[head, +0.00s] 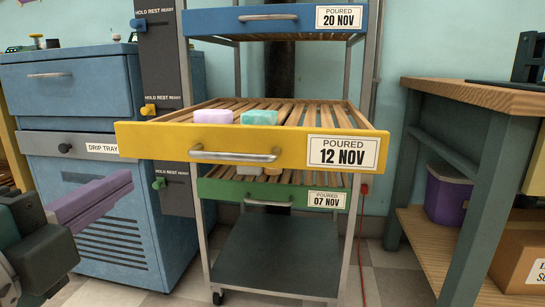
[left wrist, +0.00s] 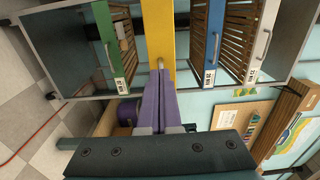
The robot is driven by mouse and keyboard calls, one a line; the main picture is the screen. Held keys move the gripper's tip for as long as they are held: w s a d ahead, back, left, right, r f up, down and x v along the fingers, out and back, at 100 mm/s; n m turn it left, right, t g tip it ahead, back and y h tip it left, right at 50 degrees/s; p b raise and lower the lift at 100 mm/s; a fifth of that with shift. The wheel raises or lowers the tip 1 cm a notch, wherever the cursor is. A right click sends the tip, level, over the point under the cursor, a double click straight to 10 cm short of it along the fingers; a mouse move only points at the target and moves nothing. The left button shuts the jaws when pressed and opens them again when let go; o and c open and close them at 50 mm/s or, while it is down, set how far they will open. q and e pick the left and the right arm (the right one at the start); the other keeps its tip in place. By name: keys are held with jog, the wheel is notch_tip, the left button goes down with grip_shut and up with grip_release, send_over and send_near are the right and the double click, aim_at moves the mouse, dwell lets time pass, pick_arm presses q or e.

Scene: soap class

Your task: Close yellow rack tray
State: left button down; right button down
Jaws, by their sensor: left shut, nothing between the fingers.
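The yellow rack tray (head: 215,141) stands pulled out of the rack, jutting forward of the green tray below. Its front has a metal bar handle (head: 235,156) and a "POURED 12 NOV" label. A lilac soap and a teal soap lie on its slats. My left gripper (head: 128,180), with purple fingers, is shut and empty, in front of and left of the handle in the head view. In the left wrist view its fingers (left wrist: 158,88) point at the yellow front (left wrist: 160,30), close to the handle; I cannot tell whether they touch. My right gripper is out of view.
The blue tray (head: 250,22) above and green tray (head: 240,190) below sit further back in the rack. A blue cabinet (head: 75,85) stands left, and a wooden-topped bench (head: 490,95) right. Open floor (head: 400,275) shows between rack and bench.

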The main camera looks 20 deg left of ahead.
aim_at(183, 144)
pick_arm(q)
jog(key=x, duration=1.1)
jog(key=shift+w+a+b, duration=0.25)
jog(key=shift+w+b, duration=0.1)
jog(key=shift+b, duration=0.05)
jog(key=shift+w+a, duration=0.1)
jog(key=shift+w, duration=0.4)
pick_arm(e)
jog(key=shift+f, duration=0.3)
